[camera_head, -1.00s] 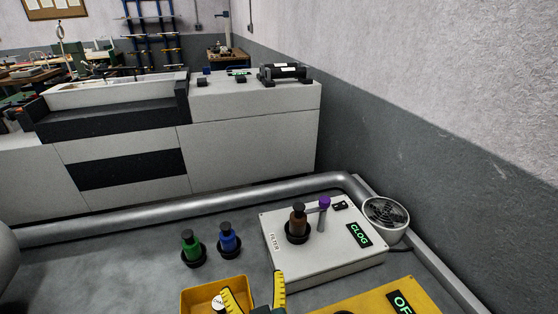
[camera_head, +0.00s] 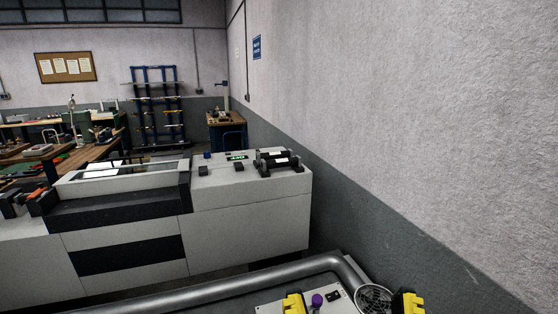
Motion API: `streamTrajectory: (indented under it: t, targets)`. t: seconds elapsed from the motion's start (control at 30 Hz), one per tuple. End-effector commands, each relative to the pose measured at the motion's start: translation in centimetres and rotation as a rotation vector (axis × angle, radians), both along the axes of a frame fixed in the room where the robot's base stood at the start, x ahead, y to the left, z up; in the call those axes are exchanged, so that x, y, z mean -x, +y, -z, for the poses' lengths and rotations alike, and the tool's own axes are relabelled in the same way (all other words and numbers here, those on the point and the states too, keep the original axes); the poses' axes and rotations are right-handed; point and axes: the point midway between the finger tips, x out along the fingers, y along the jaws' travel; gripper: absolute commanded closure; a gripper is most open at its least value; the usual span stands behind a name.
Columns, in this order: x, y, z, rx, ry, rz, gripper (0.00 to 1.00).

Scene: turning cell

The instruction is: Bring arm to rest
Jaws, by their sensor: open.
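My gripper (camera_head: 352,304) shows at the bottom edge of the head view as two yellow finger parts set wide apart. It is open, and I see nothing held between the fingers. The white filter box (camera_head: 268,309) lies behind and below it, mostly cut off by the frame. A purple-topped lever (camera_head: 317,300) on that box shows between the fingers. The rest of my arm is out of view.
A silver pipe (camera_head: 215,291) runs along the bottom, and a round fan (camera_head: 373,298) sits beside the right finger. A long white machine (camera_head: 250,217) stands behind. The grey wall (camera_head: 420,240) closes off the right side.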

Motion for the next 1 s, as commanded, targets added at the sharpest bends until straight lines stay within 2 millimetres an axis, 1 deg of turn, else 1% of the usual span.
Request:
streamTrajectory:
  t: [0.03, 0.07, 0.1, 0.17, 0.2, 0.3, 0.4, 0.47, 0.53, 0.7, 1.0]
  targets:
    - [0.0, 0.0, -4.8, -0.001, 0.0, 0.0, 0.14]
    - [0.0, 0.0, -6.1, -0.001, 0.001, 0.0, 0.14]
    - [0.0, 0.0, -7.9, -0.002, 0.001, -0.001, 0.14]
    - [0.0, 0.0, -10.5, -0.003, 0.001, -0.001, 0.14]
    - [0.0, 0.0, -12.2, -0.003, 0.001, -0.001, 0.14]
    - [0.0, 0.0, -16.1, -0.004, 0.001, -0.001, 0.14]
    - [0.0, 0.0, -18.6, -0.005, 0.002, -0.002, 0.14]
    - [0.0, 0.0, -19.4, -0.006, 0.002, -0.002, 0.14]
    - [-0.1, 0.0, -19.6, -0.006, 0.002, -0.002, 0.14]
    - [0.0, 0.0, -19.2, -0.006, 0.002, -0.002, 0.14]
    - [0.0, 0.0, -19.3, -0.006, 0.001, -0.002, 0.14]
